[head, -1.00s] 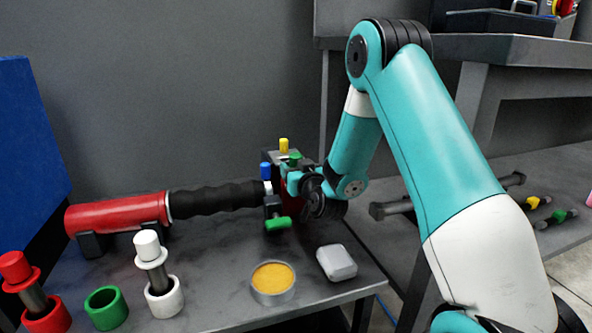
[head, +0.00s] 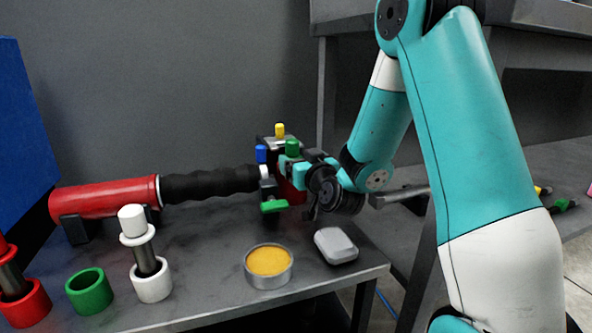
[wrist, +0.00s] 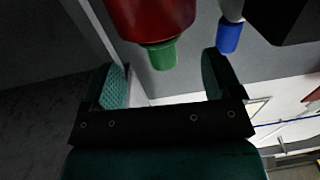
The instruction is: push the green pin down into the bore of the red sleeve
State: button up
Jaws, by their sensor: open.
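The green pin (head: 292,148) stands up at the fixture on the back part of the bench. In the wrist view the green pin (wrist: 163,55) sticks out of the red sleeve (wrist: 150,18), so part of it shows outside the bore. The red sleeve (head: 291,190) is mostly hidden behind my gripper in the head view. My gripper (head: 300,170) is open and empty beside the sleeve. In the wrist view its two jaws (wrist: 163,80) stand apart to either side of the pin's end; I see no contact.
A blue pin (head: 261,154) and a yellow pin (head: 280,130) stand close by. A tin (head: 268,267), grey box (head: 335,245), green ring (head: 89,291) and white sleeve (head: 152,283) occupy the bench front.

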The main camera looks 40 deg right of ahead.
jog(key=shift+b+v, duration=0.35)
jog(key=shift+v, duration=0.55)
jog(key=s+a+r+n+g+y+p, duration=0.2)
jog(key=s+a+r+g+y+p, duration=0.1)
jog(key=a, duration=0.4)
jog(key=s+a+r+n+g+y+p, duration=0.2)
jog(key=a+r+y+p, duration=0.15)
jog(key=a, duration=0.25)
jog(key=s+a+r+n+g+y+p, duration=0.1)
jog(key=s+a+r+g+y+p, duration=0.25)
jog(key=a, duration=0.35)
jog(key=s+a+r+n+g+h+p, duration=0.1)
jog(key=s+a+r+n+g+p, duration=0.15)
jog(key=s, duration=0.45)
jog(key=s+a+r+n+g+p, duration=0.1)
jog(key=s+r+g+p, duration=0.25)
jog(key=s, duration=0.35)
jog(key=s+a+r+n+g+h+p, duration=0.1)
jog(key=s+r+g+p, duration=0.25)
jog(key=s, duration=0.25)
notch_tip(320, 180, up, 35)
jog(key=p, duration=3.6)
jog(key=shift+a, duration=0.15)
